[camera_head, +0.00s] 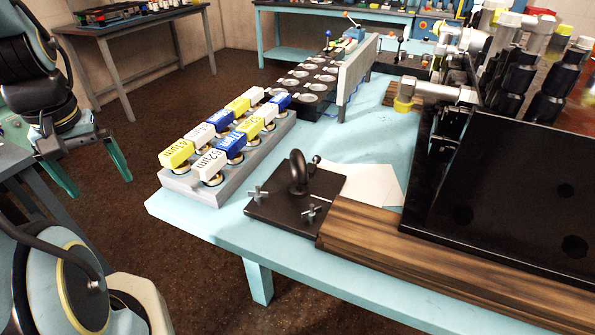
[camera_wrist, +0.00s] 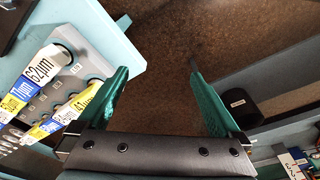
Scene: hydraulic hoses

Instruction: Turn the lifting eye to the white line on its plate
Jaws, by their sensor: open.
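The lifting eye (camera_head: 298,172) is a dark ring standing upright on a black square plate (camera_head: 275,212) near the front of the light blue table. Part of a thin pale line shows on the plate to the right of the eye's base. I cannot tell exactly how the ring is turned against that line. My gripper (camera_head: 100,185) is far left of the plate, beyond the table's left edge. Its green fingers are apart with nothing between them, and in the wrist view the gripper (camera_wrist: 160,74) faces bare floor. The eye and plate are not in the wrist view.
Two wing screws (camera_head: 257,193) stand on the plate. A grey rack (camera_head: 215,190) of blue, white and yellow labelled blocks lies left of it. A wooden beam (camera_head: 400,258) and a large black panel (camera_head: 510,185) stand close on the right. White paper (camera_head: 362,183) lies behind the plate.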

